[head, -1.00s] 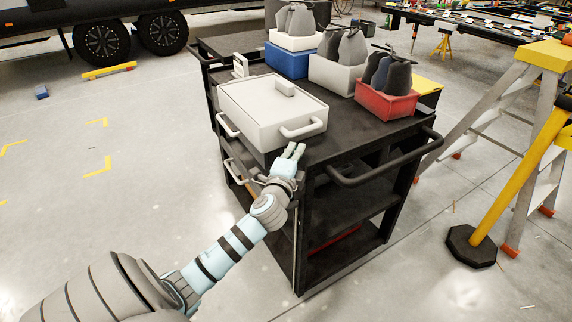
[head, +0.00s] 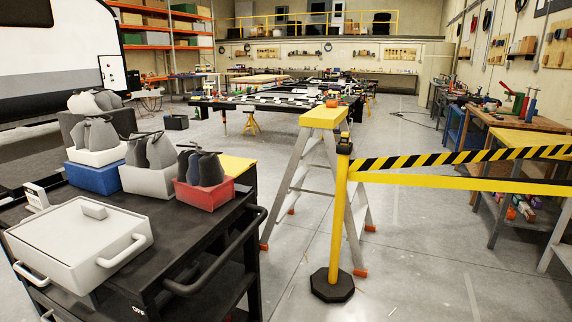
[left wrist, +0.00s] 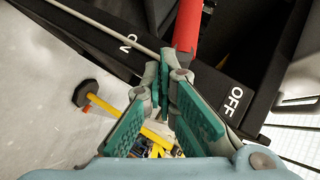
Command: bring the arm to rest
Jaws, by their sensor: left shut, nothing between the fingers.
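My left gripper (left wrist: 166,62) shows in the left wrist view with its grey fingers and green pads. The fingertips are together with nothing between them. A black panel edge (left wrist: 190,65) with white lettering lies behind the fingers, and a red cylindrical thing (left wrist: 187,25) shows just beyond the tips. I cannot tell whether the gripper touches either. My left arm is out of the head view. My right gripper is in neither view.
A black cart (head: 215,222) at the left carries a white lidded box (head: 75,240) and bins, including a red one (head: 205,193). A stepladder (head: 325,117) and a yellow barrier post (head: 339,220) stand to its right.

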